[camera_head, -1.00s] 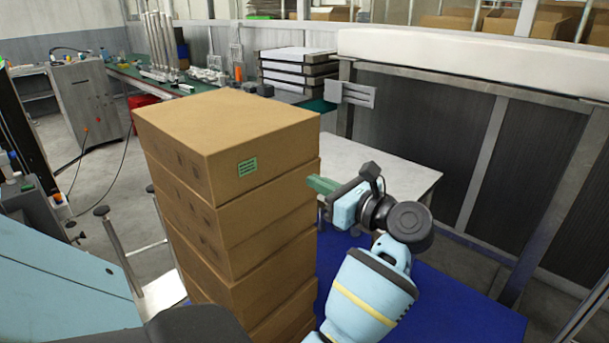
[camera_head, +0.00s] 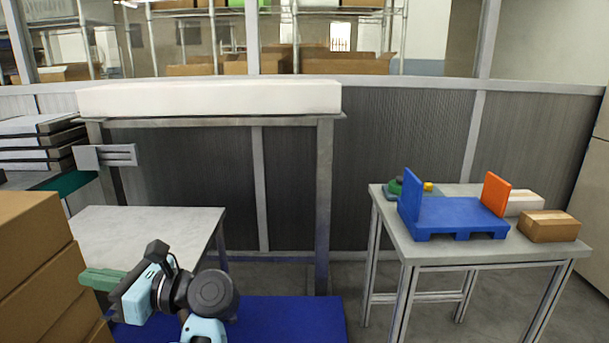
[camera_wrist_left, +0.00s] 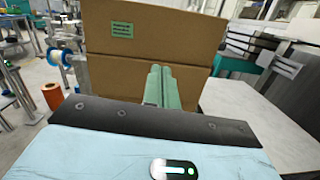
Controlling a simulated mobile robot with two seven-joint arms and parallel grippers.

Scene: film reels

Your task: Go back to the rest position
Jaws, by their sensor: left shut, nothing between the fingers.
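My left gripper (camera_head: 100,279) shows at the lower left of the head view, with its green fingers pointing left toward the stacked cardboard boxes (camera_head: 30,245). In the left wrist view the green fingers (camera_wrist_left: 162,87) are together and hold nothing. They point at the box stack (camera_wrist_left: 150,36), which has a green label. I cannot tell whether the fingertips touch the boxes. My right gripper is not in view.
A white-topped table (camera_head: 150,232) stands behind my left gripper. A blue surface (camera_head: 280,318) lies low beside it. At the right, a grey table (camera_head: 440,249) bears a blue pallet-like stand (camera_head: 455,217), an orange panel (camera_head: 495,194) and a small cardboard box (camera_head: 549,226).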

